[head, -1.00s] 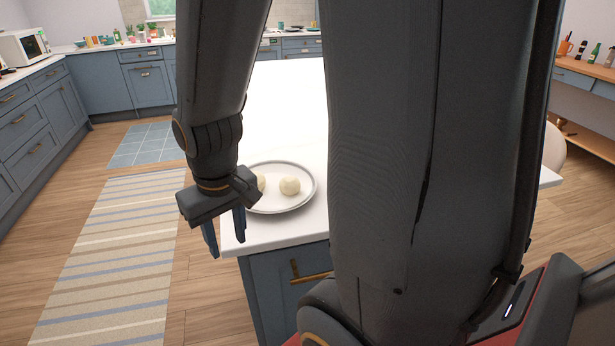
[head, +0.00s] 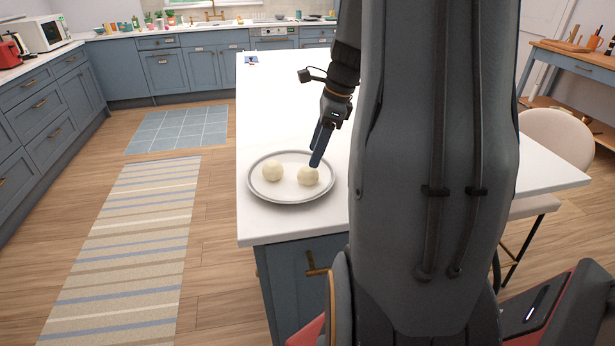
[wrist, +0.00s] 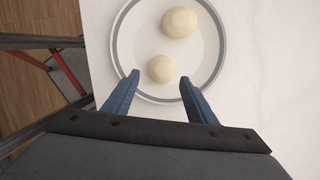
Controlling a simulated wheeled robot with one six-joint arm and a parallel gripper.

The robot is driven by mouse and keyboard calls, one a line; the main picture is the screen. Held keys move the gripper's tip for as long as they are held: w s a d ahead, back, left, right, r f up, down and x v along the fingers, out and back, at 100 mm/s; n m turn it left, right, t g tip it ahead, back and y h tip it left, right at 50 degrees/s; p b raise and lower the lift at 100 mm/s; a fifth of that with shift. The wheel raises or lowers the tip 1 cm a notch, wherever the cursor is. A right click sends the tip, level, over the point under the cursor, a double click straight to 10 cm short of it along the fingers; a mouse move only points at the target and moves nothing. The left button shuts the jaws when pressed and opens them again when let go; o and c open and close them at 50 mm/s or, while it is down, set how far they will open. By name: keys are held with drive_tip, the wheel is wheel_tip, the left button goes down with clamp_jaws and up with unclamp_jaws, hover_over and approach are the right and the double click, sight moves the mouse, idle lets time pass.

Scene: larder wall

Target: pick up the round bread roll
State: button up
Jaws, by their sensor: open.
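Two pale rolls sit apart on a round grey-rimmed tray (head: 259,192) near the corner of the white counter. The right one (head: 308,176) looks round and smaller; it is the lower roll in the wrist view (wrist: 161,69). The left one (head: 272,171) looks larger and slightly oval in the wrist view (wrist: 180,22). My gripper (head: 316,160) is open and empty, its blue fingers pointing down near the right roll. In the wrist view that roll appears just ahead of the gap between the fingertips (wrist: 159,79). The height gap is hard to judge.
The white counter (head: 285,100) is bare behind the tray, apart from a small blue item (head: 251,60) at its far end. My arm hides its middle. A beige chair (head: 555,140) stands at the right side. A striped rug (head: 130,250) lies on the floor left.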

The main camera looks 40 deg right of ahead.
sight(310, 169)
drive_tip(key=shift+d+m, duration=0.3)
drive_tip(key=shift+d, duration=0.1)
drive_tip(key=shift+w+f, duration=0.1)
drive_tip(key=shift+f, duration=0.2)
drive_tip(key=shift+p+x, duration=1.05)
drive_tip(key=shift+x, duration=2.5)
drive_tip(key=shift+c, duration=0.6)
drive_tip(key=c, duration=0.6)
drive_tip(key=shift+r, duration=0.1)
